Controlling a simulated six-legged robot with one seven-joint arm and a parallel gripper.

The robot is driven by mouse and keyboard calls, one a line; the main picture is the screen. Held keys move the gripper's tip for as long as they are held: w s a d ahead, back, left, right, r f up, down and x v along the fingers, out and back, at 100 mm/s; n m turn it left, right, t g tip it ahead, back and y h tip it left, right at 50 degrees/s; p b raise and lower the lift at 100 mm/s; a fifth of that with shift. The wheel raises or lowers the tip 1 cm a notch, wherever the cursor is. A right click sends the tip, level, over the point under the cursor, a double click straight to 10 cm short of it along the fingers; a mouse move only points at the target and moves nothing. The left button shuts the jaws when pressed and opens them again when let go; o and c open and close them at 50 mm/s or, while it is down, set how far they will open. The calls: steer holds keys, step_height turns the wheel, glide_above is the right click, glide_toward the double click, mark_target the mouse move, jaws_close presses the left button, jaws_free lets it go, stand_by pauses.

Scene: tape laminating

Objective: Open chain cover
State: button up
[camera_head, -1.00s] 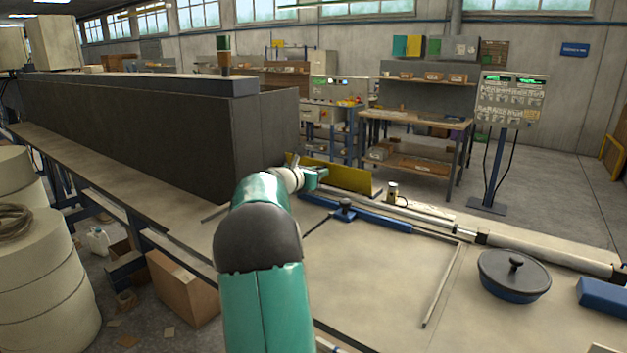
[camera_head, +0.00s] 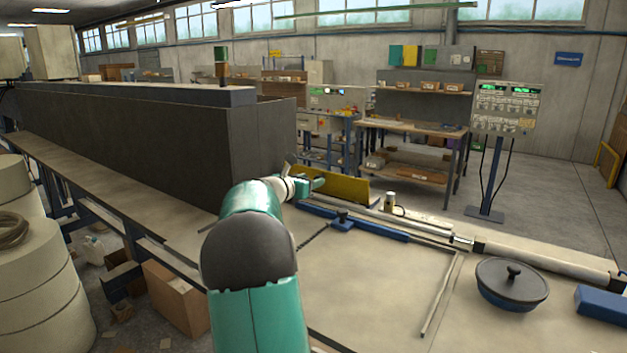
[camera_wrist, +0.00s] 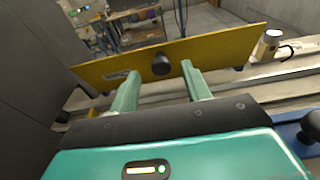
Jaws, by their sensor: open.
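The chain cover is a long yellow plate (camera_wrist: 220,48) standing tilted across the wrist view, with a round black knob (camera_wrist: 161,65) near its middle. The cover also shows in the head view (camera_head: 345,188), just beside the end of my arm. My gripper (camera_wrist: 160,72) is open, its two green fingers pointing at the cover. The knob appears between the fingertips in the picture. I cannot tell how deep it lies between them, and no finger visibly touches it. In the head view, my gripper (camera_head: 318,183) is small and partly hidden by the wrist.
A dark grey machine housing (camera_head: 190,130) stands left of the cover. A small cup-like cylinder (camera_head: 390,201) is right of it. A blue bar (camera_head: 375,229) and a white roller (camera_head: 540,262) cross the table. A black-lidded pan (camera_head: 513,285) sits at the front right.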

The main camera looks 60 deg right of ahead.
steer(key=v, duration=1.1)
